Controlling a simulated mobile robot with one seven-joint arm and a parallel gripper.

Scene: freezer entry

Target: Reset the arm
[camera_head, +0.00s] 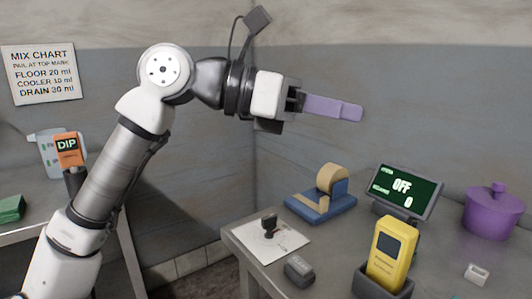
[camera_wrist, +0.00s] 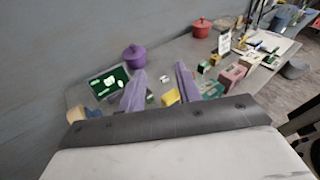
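My arm reaches up and across the head view, with my gripper (camera_head: 348,110) level and pointing right, high above the right-hand counter. Its two purple fingers overlap in the head view. In the wrist view my gripper (camera_wrist: 160,80) shows its fingers apart with nothing held between them. The counter with its objects lies beyond and below the fingertips. The arm touches nothing that I can see.
A red pot (camera_wrist: 201,28) stands farther along. A jug (camera_head: 47,150) is at left. Walls stand behind.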

